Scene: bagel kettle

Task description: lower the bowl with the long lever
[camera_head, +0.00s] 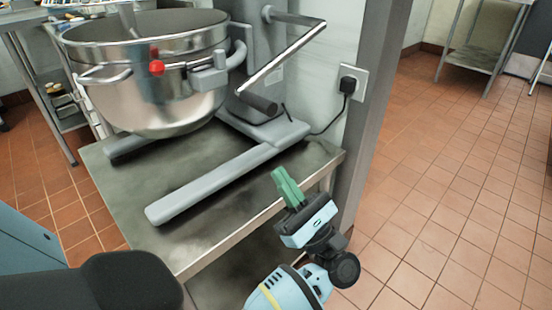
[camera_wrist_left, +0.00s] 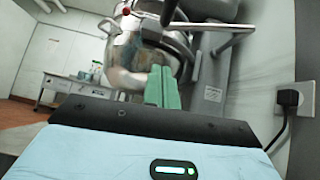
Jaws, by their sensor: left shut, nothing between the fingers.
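The steel mixer bowl (camera_head: 150,105) hangs at the front of the grey mixer, above its base legs. It also shows in the wrist view (camera_wrist_left: 125,75). My right gripper is not in view.
The mixer's base leg (camera_head: 215,185) lies on the steel table (camera_head: 215,235). A plug in a wall socket (camera_head: 348,84) with a black cable is right of the mixer. A grey post (camera_head: 365,120) stands by the table's right corner. Tiled floor is open at right.

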